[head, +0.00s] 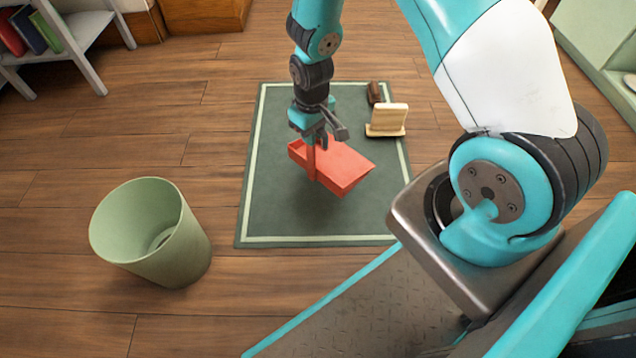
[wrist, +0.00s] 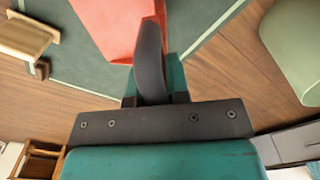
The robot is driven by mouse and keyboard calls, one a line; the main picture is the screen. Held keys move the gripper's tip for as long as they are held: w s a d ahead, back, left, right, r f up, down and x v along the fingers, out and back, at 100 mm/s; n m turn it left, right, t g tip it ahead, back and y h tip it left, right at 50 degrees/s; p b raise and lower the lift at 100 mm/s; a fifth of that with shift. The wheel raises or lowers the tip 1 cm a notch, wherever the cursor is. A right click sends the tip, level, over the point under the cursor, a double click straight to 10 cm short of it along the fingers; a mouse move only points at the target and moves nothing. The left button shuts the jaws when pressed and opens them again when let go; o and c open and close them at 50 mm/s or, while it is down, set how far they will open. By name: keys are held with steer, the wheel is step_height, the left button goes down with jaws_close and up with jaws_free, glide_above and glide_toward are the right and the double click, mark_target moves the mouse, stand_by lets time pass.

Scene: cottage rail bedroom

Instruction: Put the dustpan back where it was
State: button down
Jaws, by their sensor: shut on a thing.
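The red dustpan (head: 343,167) is in my gripper (head: 317,142), which is shut on it. In the head view the dustpan hangs over the dark green mat (head: 283,214), and a dark shadow lies on the mat below it. The fingers hide part of its left end. In the wrist view the dustpan (wrist: 110,25) shows at the top, partly hidden behind a dark finger of my gripper (wrist: 149,55).
A small wooden stand (head: 387,121) and a dark brown object (head: 374,93) are at the mat's right side. A green bin (head: 150,235) stands on the floor left of the mat. A grey shelf with books (head: 62,45) is at upper left. Floor between is clear.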

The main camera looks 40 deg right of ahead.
mark_target(313, 173)
step_height(313, 173, down, 16)
steer(key=b, duration=0.7)
steer(key=shift+r, duration=0.25)
steer(key=c, duration=1.1)
jaws_free()
